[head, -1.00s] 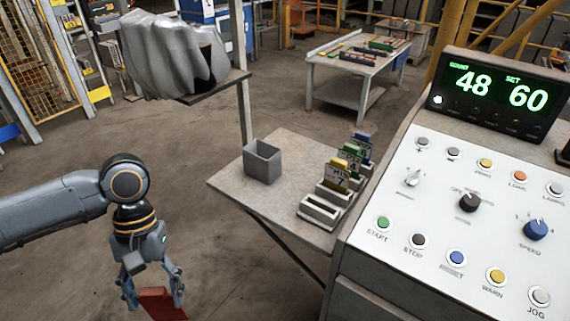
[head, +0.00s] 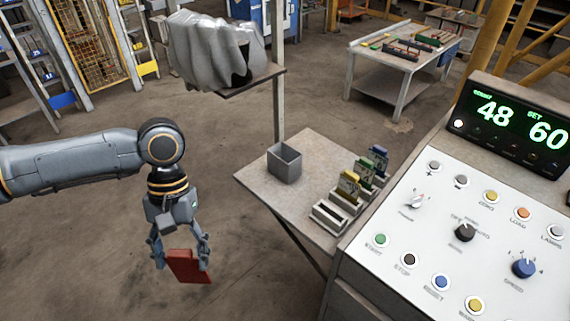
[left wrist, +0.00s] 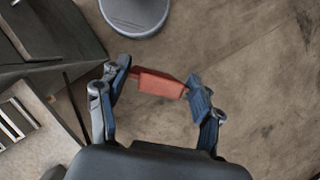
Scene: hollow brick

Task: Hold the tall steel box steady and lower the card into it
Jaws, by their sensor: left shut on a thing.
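The tall steel box (head: 284,163) is a grey open-topped box standing upright on the small table. My left gripper (head: 182,262) is shut on a red card (head: 188,267), which hangs below it in front and to the left of the table, apart from the box. In the left wrist view the red card (left wrist: 158,84) spans between the two fingers of my left gripper (left wrist: 158,88). The inside bottom of the box is hidden. My right gripper is in neither view.
The small table (head: 255,185) also holds a row of light holders (head: 330,216) with yellow, green and blue cards. A control console (head: 480,235) rises at the right. A shelf with a grey draped thing (head: 205,50) stands behind. Open floor surrounds my left arm.

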